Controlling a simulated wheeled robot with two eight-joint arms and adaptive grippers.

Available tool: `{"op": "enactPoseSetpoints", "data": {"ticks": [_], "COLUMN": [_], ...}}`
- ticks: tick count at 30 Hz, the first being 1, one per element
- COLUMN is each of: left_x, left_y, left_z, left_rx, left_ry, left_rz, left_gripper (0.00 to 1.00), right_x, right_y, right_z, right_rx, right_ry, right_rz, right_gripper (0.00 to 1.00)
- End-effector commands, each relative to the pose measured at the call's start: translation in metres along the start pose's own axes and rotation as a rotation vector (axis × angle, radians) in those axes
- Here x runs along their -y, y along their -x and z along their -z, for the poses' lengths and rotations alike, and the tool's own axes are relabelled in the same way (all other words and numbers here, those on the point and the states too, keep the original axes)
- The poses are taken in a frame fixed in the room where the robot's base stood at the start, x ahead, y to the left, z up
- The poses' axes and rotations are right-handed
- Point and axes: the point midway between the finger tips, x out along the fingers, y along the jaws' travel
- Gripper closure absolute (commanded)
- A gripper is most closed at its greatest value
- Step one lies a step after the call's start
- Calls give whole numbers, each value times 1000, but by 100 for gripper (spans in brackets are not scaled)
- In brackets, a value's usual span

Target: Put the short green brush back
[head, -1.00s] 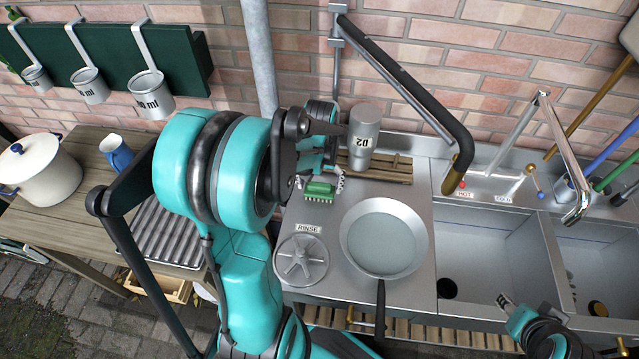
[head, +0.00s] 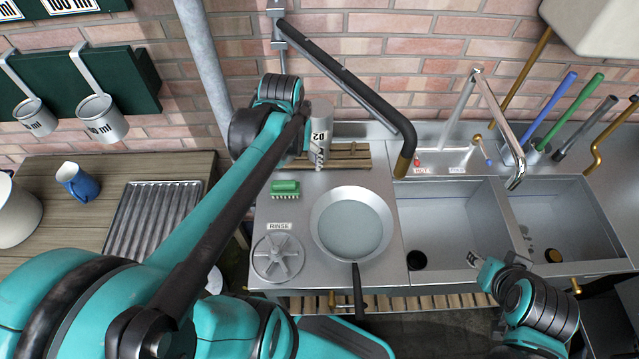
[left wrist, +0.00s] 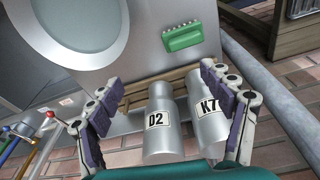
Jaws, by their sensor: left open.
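The short green brush (head: 285,188) lies on the steel counter, just above the RINSE label, left of the pan. It also shows in the left wrist view (left wrist: 183,38), beyond my fingertips and apart from them. My left gripper (left wrist: 162,80) is open and empty. The two grey canisters marked D2 (left wrist: 160,120) and K7 (left wrist: 208,108) show between its fingers there. In the head view my left arm hides the left fingers, near the D2 canister (head: 320,130). My right gripper (head: 487,268) is at the front of the sinks; its opening is unclear.
A wide pan (head: 352,225) and the RINSE spinner (head: 277,258) sit on the counter (head: 300,215). A slatted wooden rack (head: 345,157) lies behind the brush. Sinks (head: 450,220) lie to the right.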

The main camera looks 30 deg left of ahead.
Motion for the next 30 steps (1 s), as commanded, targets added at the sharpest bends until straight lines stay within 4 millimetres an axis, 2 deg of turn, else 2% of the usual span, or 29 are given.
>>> {"op": "enactPoseSetpoints", "data": {"ticks": [1, 6, 12, 18, 27, 30], "left_x": [-14, -50, -78, -88, -89, -89], "left_y": [5, 17, 22, 22, 22, 12], "left_z": [-13, -42, -71, -82, -82, -84], "left_rx": [-46, -211, -363, -430, -435, -435], "left_ry": [-45, -172, -286, -332, -334, -334], "left_rz": [-10, -52, -103, -128, -130, -129], "left_gripper": [20, 20, 20, 20, 20, 20], "right_x": [0, 0, 0, 0, 0, 0], "right_y": [0, 0, 0, 0, 0, -8], "right_z": [0, 0, 0, 0, 0, -6], "right_rx": [0, 0, 0, 0, 0, 0], "right_ry": [0, 0, 0, 0, 0, 0], "right_rz": [0, 0, 0, 0, 0, 0], "right_gripper": [60, 60, 60, 60, 60, 60]}}
